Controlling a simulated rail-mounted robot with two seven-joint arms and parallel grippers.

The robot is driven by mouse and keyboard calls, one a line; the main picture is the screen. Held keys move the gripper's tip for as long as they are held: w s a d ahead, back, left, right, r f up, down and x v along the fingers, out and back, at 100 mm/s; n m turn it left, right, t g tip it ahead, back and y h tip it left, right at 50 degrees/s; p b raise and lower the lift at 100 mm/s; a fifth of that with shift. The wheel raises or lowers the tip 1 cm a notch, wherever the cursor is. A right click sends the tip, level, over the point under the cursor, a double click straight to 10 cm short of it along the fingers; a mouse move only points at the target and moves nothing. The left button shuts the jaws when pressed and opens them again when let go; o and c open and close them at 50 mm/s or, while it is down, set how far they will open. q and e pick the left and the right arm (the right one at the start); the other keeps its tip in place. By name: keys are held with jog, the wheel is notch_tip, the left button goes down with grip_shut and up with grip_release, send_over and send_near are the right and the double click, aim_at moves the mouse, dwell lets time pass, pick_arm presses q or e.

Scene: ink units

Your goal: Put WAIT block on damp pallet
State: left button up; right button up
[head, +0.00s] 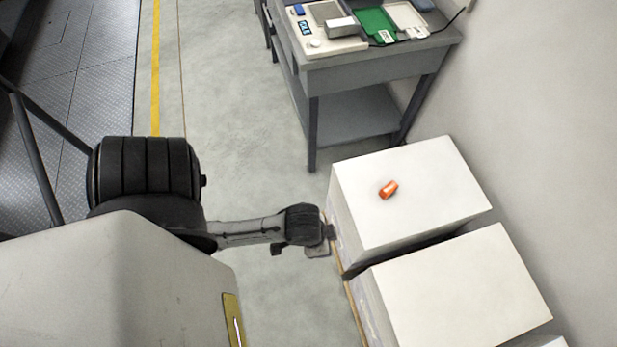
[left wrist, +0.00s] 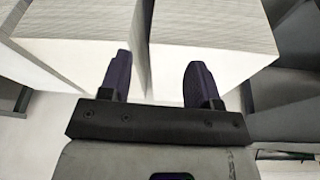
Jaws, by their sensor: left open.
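A small orange block (head: 388,189) lies on top of the farther white stack (head: 440,175) in the head view. Any lettering on it is too small to read. A nearer white stack (head: 460,290) stands beside it, with a narrow gap between. I cannot tell which pallet is the damp one. My left gripper (head: 327,241) is at the left side of the stacks, below and left of the block. In the left wrist view my left gripper (left wrist: 158,72) is open and empty, its two fingers apart in front of the stacks. My right gripper is not in view.
A grey table (head: 400,62) stands at the back with a blue-labelled device, a green tray (head: 377,24) and a metal box (head: 341,27) on it. A wall runs along the right. The floor (head: 250,130) left of the stacks is clear.

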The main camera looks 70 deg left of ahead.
pick_arm(q)
jog(key=shift+y, duration=0.3)
jog(key=s+r, duration=0.1)
jog(key=s+a+r, duration=0.1)
jog(key=s, duration=0.1)
jog(key=shift+s+a+r, duration=0.1)
jog(key=shift+s+a, duration=0.05)
